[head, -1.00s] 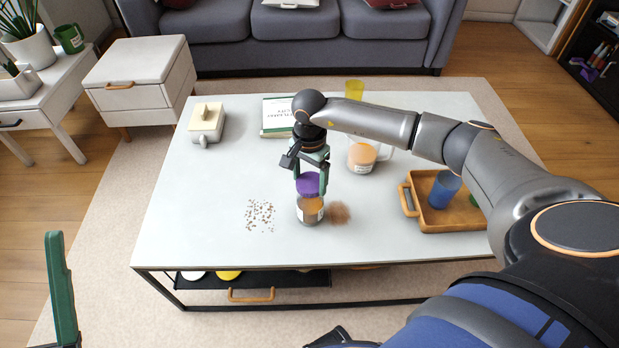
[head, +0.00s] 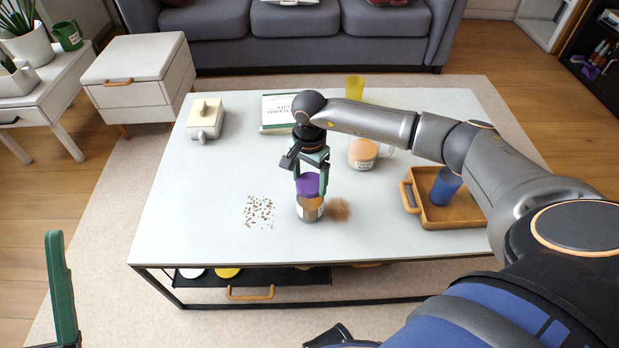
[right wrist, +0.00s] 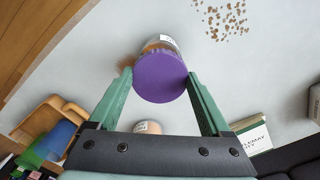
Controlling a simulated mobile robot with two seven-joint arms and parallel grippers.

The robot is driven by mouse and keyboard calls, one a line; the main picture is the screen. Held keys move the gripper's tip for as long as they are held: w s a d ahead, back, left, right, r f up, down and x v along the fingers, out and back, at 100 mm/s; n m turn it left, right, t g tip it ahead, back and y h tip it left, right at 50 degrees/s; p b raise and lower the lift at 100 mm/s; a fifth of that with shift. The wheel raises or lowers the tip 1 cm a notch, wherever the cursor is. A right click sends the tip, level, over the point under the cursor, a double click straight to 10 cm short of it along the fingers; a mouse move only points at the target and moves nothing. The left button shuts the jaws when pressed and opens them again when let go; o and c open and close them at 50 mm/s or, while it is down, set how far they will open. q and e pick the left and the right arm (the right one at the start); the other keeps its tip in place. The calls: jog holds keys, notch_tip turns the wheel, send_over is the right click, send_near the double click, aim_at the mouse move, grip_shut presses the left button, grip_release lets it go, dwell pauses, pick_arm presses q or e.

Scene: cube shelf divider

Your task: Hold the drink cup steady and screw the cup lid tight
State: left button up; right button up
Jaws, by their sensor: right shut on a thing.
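The drink cup (head: 311,209) is a clear jar with brownish contents and a white label. It stands upright on the table near its front edge. The purple lid (head: 308,186) sits on top of it; whether it is tight I cannot tell. My right gripper (head: 311,185) comes from above and is shut on the lid, with a green finger on each side. In the right wrist view the round lid (right wrist: 160,78) lies between the fingertips and hides most of the cup (right wrist: 161,43). Of my left gripper (head: 62,290) only one green finger shows at the lower left, away from the cup.
A brown bristly patch (head: 339,209) lies right beside the cup, and scattered brown bits (head: 259,212) lie to its left. A glass mug (head: 362,154), a book (head: 279,112) and a yellow cup (head: 354,88) stand behind. A wooden tray (head: 450,215) is at right. The table's left front is clear.

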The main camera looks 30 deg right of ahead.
jog(key=shift+f+b, duration=0.3)
jog(key=shift+f, duration=0.1)
jog(key=o, duration=1.1)
notch_tip(320, 180, up, 5)
jog(key=p, duration=0.4)
